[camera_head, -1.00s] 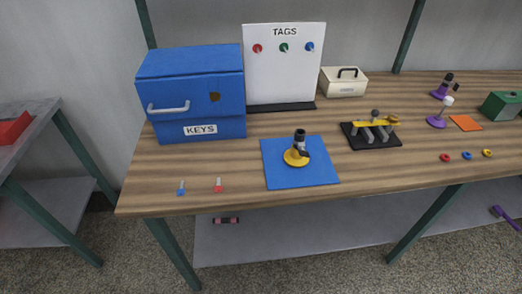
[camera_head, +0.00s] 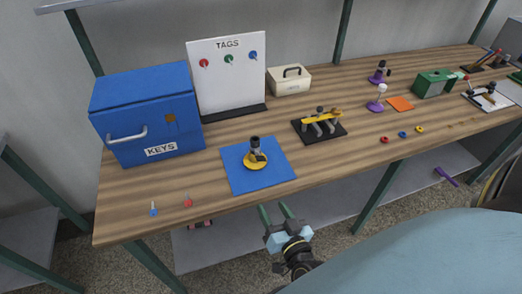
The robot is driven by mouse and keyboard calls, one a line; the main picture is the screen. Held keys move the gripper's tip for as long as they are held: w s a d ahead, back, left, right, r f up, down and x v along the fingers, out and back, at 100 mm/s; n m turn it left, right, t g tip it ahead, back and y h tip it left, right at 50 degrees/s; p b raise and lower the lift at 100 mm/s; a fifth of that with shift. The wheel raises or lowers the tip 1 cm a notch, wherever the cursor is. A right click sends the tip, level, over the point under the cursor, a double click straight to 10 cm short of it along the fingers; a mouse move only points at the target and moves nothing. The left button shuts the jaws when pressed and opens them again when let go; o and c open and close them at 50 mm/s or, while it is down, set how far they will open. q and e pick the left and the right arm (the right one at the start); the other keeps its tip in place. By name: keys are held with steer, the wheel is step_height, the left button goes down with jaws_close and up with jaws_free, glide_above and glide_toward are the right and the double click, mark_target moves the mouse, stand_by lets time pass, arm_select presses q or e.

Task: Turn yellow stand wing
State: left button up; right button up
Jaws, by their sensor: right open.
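The yellow stand (camera_head: 256,160) stands upright on a blue mat (camera_head: 233,183) near the front of the wooden table. It has a round yellow base and a dark and grey upright post with a small dark part at its side. Whether that part is the wing is too small to tell. My right gripper (camera_head: 275,214) is open and empty, with two green fingers pointing up towards the table's front edge. It is below and to the right of the stand, apart from it. My left gripper is not in view.
A blue KEYS box (camera_head: 150,112) and a white TAGS board (camera_head: 228,78) stand at the back left. A black rack with a yellow tool (camera_head: 318,122) is right of the mat. Two small keys, blue (camera_head: 153,209) and red (camera_head: 187,201), lie at front left.

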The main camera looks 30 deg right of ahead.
steer(key=m+t+h, duration=0.1)
steer(key=m, duration=0.1)
glide_toward(261, 159)
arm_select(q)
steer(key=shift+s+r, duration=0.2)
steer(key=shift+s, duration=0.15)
arm_select(e)
steer(key=x, duration=1)
steer(key=shift+d+f, duration=0.1)
steer(key=c, duration=1)
steer(key=m, duration=0.4)
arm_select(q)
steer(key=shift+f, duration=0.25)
arm_select(e)
steer(key=shift+m, duration=2.1)
